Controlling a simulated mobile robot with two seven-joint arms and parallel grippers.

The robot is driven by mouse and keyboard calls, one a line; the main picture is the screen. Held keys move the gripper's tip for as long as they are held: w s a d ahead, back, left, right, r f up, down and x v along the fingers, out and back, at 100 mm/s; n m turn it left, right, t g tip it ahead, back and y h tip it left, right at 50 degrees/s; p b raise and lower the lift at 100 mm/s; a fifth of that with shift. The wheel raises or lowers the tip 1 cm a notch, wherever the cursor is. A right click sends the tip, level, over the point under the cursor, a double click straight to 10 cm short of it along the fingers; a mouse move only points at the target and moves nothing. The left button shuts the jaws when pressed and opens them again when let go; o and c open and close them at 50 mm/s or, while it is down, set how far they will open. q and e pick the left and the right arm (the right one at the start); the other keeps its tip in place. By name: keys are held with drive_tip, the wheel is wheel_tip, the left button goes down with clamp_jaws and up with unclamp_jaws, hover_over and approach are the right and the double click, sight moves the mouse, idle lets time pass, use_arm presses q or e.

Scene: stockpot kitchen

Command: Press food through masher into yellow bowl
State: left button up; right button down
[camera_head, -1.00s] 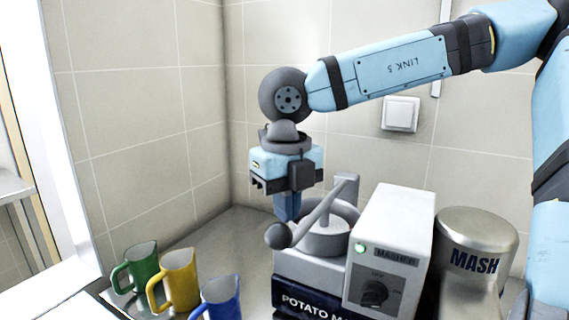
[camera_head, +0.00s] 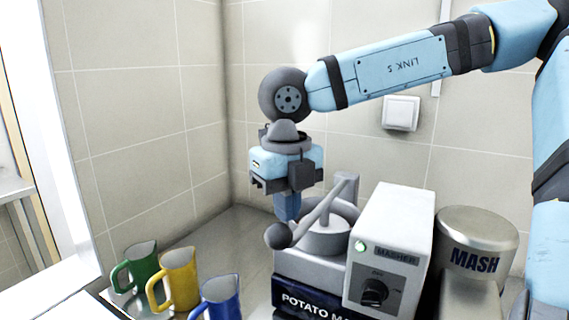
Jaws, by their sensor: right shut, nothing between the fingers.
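The masher (camera_head: 391,245) is a white box with a green light, a knob and a label reading MASHER. A grey round press part (camera_head: 326,238) sits beside it, with a slanted lever ending in a dark ball (camera_head: 278,236). Both are on a dark base (camera_head: 310,302) marked POTATO. My right gripper (camera_head: 287,214) points down, shut and empty, just behind the lever; I cannot tell whether it touches it. A yellow jug-like container (camera_head: 181,280) with a handle stands at the lower left. No food shows. My left gripper is out of view.
A green jug (camera_head: 141,266) and a blue jug (camera_head: 222,297) stand either side of the yellow one. A metal container marked MASH (camera_head: 476,240) stands right of the masher. Tiled walls meet behind the counter (camera_head: 222,243), which is clear at the back left.

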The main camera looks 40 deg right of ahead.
drive_tip(key=shift+f, duration=0.1)
drive_tip(key=shift+r+p, duration=0.45)
drive_tip(key=shift+r, duration=0.2)
drive_tip(key=shift+r+p, duration=0.9)
drive_tip(key=shift+r, duration=0.85)
use_arm(q)
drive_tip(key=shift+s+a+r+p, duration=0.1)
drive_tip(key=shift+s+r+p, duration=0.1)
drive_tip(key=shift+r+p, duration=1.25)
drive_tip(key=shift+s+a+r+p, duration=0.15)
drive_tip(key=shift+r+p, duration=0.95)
drive_tip(key=shift+p, duration=0.55)
use_arm(e)
wheel_tip(320, 180, up, 12)
drive_tip(key=shift+f, duration=0.25)
